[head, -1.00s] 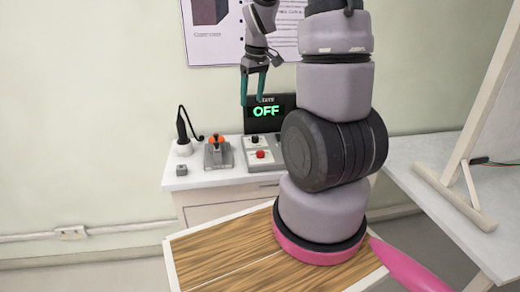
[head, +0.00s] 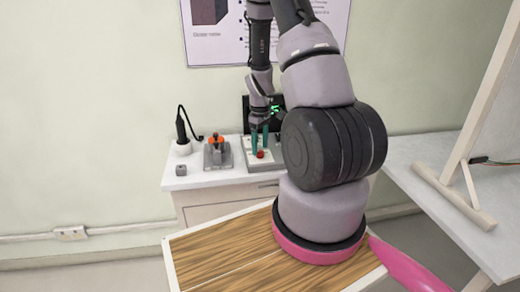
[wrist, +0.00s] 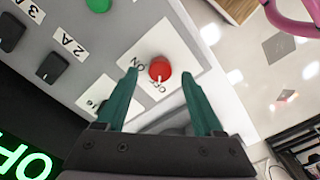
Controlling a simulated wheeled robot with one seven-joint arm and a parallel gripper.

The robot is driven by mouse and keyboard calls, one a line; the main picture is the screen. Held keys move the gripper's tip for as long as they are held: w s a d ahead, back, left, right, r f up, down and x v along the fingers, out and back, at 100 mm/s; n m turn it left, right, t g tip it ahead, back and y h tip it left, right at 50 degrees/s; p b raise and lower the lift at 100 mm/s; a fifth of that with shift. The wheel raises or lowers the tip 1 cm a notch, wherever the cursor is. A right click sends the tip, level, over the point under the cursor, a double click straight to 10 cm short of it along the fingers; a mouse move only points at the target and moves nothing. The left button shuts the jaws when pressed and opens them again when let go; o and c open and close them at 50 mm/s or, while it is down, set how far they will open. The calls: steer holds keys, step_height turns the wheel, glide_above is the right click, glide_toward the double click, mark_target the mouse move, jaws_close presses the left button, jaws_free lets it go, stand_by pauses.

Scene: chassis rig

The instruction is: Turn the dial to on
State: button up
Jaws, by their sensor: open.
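The red dial (wrist: 160,69) sits on a white plate marked ON and OFF on the grey panel (wrist: 118,28). A small pale mark shows on its edge on the side of the OFF lettering. In the head view the red dial (head: 261,154) shows at the front of the panel. My gripper (wrist: 159,76) is open, with one green finger to each side of the dial in the wrist view. I cannot tell whether the fingers touch it. In the head view my gripper (head: 259,138) points down over the panel.
Black knobs (wrist: 53,68) and a green button (wrist: 98,4) are on the same panel. The screen (wrist: 25,160) has green lettering, partly cut off. Left of the panel are an orange-topped device (head: 217,152) and a black plug (head: 181,128) on the white cabinet (head: 210,181).

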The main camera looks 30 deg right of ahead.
steer(key=shift+f, duration=0.85)
jaws_close()
